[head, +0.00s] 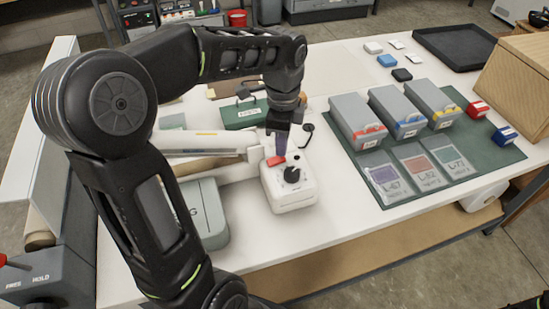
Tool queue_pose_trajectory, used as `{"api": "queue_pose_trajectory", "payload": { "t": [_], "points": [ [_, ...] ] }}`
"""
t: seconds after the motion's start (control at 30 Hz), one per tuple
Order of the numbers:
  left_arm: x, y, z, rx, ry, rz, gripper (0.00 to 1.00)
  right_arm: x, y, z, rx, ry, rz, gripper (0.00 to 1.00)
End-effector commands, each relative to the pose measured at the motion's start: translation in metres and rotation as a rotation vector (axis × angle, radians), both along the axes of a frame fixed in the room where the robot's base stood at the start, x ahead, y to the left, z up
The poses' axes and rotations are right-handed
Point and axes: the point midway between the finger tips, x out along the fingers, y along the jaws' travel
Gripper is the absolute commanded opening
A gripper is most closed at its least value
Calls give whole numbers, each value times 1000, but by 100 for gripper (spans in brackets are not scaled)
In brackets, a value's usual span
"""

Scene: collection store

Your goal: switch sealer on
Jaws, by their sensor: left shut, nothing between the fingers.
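The sealer is a white machine with a long arm (195,141) at the left and a white control box (288,198) at its front right. On top of the box are a red switch (275,161) and a black knob (292,175). My left gripper (281,152) points down, shut and empty, with its tips right at or just above the red switch. I cannot tell whether they touch it, or which way the switch is set. My right gripper is not in view.
A green mat (440,160) at the right holds several grey bins and the labelled cards. A green box (240,115) stands behind the sealer, and a grey-green case (205,215) lies left of the control box. The white table (335,225) is clear right of the box.

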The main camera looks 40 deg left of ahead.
Motion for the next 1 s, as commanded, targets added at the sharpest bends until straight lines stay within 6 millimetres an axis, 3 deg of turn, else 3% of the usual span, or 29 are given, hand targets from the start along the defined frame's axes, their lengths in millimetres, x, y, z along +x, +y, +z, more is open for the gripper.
{"api": "queue_pose_trajectory", "payload": {
  "t": [1.0],
  "points": [
    [0, 0, -15, 0, 0, 0, 0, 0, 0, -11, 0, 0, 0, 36]
  ]
}}
